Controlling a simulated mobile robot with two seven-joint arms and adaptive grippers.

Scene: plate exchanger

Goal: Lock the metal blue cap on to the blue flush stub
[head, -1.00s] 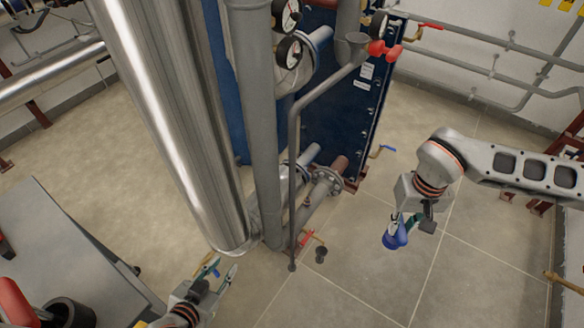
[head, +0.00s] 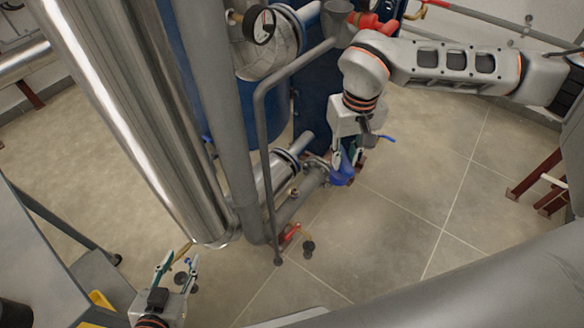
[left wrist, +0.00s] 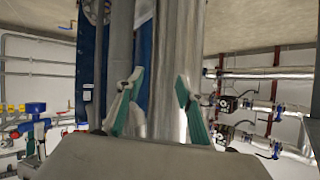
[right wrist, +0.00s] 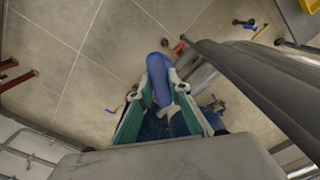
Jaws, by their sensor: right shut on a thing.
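The metal blue cap (head: 342,172) is between the fingers of my right gripper (head: 347,158), held above the floor by the lower pipe flanges. In the right wrist view the cap (right wrist: 158,72) shows as a blue rounded piece between the fingertips, and my right gripper (right wrist: 164,92) is shut on it. The cap looks close to a flanged pipe end (head: 318,170), but I cannot tell whether they touch. I cannot make out the blue flush stub for certain. My left gripper (head: 178,270) is open and empty at the lower left; its parted fingers show in the left wrist view (left wrist: 158,85).
A gauge (head: 262,25) and grey vertical pipe (head: 215,100) stand left of my right arm. A thin drain pipe (head: 263,150) and red-handled valve (head: 289,234) are near the lower pipes. A grey table (head: 40,260) is at left.

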